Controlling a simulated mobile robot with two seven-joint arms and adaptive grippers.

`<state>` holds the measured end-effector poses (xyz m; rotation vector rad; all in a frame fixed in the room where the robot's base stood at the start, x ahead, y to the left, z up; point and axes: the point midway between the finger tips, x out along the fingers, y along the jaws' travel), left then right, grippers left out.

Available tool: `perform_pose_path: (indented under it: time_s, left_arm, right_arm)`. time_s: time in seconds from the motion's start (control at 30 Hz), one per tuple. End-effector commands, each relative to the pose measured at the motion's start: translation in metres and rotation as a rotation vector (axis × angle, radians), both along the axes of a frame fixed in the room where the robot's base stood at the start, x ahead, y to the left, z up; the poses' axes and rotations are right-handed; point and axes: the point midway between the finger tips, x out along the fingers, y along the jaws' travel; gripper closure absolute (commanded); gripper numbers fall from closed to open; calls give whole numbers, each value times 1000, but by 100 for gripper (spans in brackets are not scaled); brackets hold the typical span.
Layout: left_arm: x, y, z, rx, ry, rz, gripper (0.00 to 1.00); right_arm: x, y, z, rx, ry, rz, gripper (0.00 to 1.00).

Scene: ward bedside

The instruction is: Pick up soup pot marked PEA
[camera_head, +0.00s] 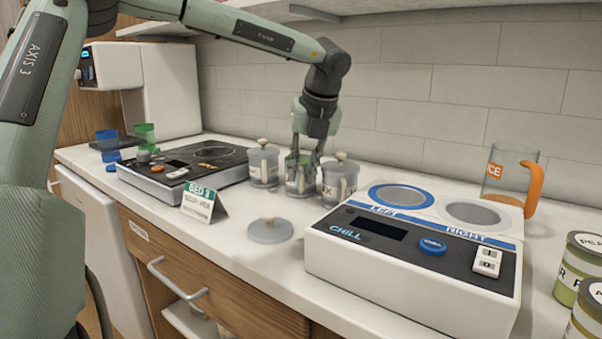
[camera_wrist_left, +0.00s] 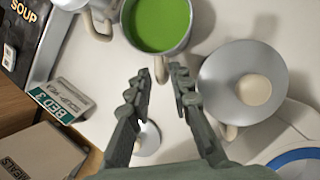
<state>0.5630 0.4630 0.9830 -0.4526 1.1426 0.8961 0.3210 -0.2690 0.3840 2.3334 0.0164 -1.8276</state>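Three grey pots stand in a row on the counter by the back wall. The middle soup pot (camera_head: 300,183) has no lid; the left wrist view shows bright green soup in it (camera_wrist_left: 158,22). No PEA marking is readable on it. The left pot (camera_head: 264,168) and right pot (camera_head: 339,182) wear knobbed lids. My left gripper (camera_head: 304,157) is low at the middle pot. In the left wrist view its fingers (camera_wrist_left: 161,75) are apart, with the pot's pale handle (camera_wrist_left: 160,68) between their tips; contact is unclear. My right gripper is not in view.
A loose lid (camera_head: 270,230) lies in front of the pots, near a BED 3 card (camera_head: 202,202). A black hob (camera_head: 183,172) is left, a CHILL unit (camera_head: 415,260) right. A jug (camera_head: 508,178) and tins (camera_head: 580,268) stand far right.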

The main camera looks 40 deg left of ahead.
Motion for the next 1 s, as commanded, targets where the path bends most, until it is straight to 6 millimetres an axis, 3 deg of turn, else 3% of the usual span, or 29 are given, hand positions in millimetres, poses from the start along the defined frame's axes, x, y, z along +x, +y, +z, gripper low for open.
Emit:
perform_pose_path:
  time_s: [0.13, 0.37, 0.57, 1.0]
  left_arm:
    - [2, 5, -14, -1, 1, -2, 80]
    - [2, 5, -15, 0, 0, -1, 80]
    - [2, 5, -15, 0, 0, -1, 100]
    - [2, 5, -14, 1, 0, -1, 100]
  right_arm:
    - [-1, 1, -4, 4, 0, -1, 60]
    - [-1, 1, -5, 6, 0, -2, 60]
    - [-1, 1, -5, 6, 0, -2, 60]
    - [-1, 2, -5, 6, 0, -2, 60]
